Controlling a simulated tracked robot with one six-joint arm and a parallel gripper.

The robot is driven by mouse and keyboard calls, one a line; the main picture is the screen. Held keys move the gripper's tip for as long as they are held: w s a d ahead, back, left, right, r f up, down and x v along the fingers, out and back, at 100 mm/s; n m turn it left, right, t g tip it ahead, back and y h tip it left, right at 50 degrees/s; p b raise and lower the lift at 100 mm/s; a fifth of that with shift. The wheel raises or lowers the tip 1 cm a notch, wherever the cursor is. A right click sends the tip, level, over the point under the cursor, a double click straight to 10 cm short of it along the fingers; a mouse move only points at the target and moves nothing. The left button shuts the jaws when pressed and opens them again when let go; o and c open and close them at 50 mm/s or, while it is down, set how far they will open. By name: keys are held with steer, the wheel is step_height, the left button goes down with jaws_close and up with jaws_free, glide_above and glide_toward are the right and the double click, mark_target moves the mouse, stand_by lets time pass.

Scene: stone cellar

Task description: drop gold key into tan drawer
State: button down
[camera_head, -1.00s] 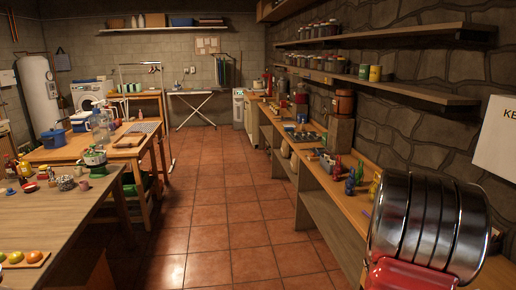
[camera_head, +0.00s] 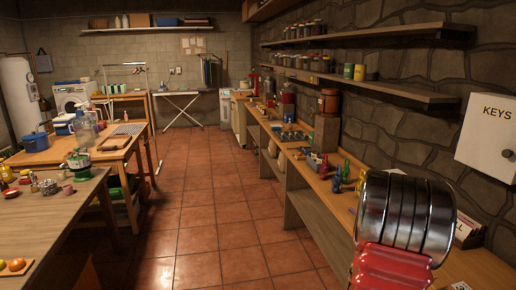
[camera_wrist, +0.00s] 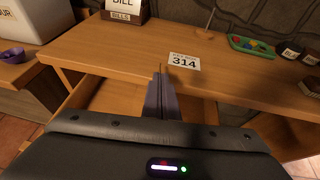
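My gripper (camera_wrist: 160,82) shows in the wrist view with its two dark fingers close together, pointing at the front edge of the wooden counter (camera_wrist: 110,56). A tan drawer (camera_wrist: 76,96) stands pulled out below that edge, and the fingers are over it. My gripper's housing covers much of the drawer's near part. I cannot make out the gold key in either view. A thin sliver shows at the fingertips, too small to tell what it is. In the head view my arm's end hides the gripper.
On the counter are a bill holder (camera_wrist: 124,14), a card marked 314 (camera_wrist: 184,62), a green tray (camera_wrist: 252,46) and dark jars (camera_wrist: 289,49). A purple bowl (camera_wrist: 12,57) stands at left. A white key cabinet (camera_head: 488,135) hangs on the right wall. The tiled floor (camera_head: 215,205) is clear.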

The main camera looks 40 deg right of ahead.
steer(key=shift+f, duration=0.75)
steer(key=c, duration=2.5)
jaws_free()
steer(key=o, duration=0.5)
steer(key=shift+w+a, duration=0.1)
steer(key=shift+a, duration=0.05)
steer(key=v, duration=1.3)
steer(key=shift+a, duration=0.3)
